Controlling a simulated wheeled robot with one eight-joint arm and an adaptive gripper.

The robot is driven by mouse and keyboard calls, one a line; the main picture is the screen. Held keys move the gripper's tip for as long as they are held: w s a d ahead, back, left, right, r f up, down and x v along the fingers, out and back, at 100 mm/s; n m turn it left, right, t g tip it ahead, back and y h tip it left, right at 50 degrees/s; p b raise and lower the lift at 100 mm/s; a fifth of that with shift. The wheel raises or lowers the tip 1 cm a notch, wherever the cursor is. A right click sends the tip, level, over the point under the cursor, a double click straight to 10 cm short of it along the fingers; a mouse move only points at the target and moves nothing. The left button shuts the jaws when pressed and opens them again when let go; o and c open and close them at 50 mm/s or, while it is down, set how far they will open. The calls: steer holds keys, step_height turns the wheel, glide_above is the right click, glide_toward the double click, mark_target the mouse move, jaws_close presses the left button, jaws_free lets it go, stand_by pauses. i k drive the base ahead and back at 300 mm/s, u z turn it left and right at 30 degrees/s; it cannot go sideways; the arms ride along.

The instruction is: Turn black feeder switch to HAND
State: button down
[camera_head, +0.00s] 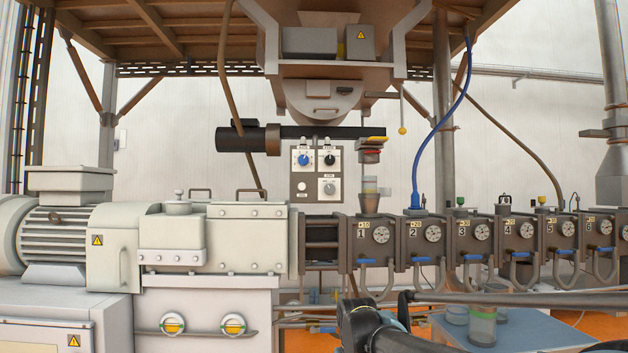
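The black feeder switch (330,160) is a round knob on a white plate, at the upper right of the grey control panel (315,196) under the hopper. Its pointer and labels are too small to read. A blue switch (303,160) sits to its left and a grey knob (329,188) below it. Dark parts of my arm (362,326) show at the bottom, right of centre, well below the panel and apart from it. I cannot make out the gripper's fingertips among these parts, nor whether they are open or shut.
A black horizontal cylinder (240,139) and a feed funnel (370,190) flank the panel. Numbered barrel sections with gauges (433,233) run to the right below it. A blue hose (440,130) hangs to the right. A blue table (540,330) with clear containers (482,326) stands lower right.

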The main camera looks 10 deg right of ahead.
mark_target(330, 160)
steer(key=z, duration=0.45)
steer(key=k, duration=0.85)
steer(key=u, duration=0.3)
steer(key=i, duration=0.5)
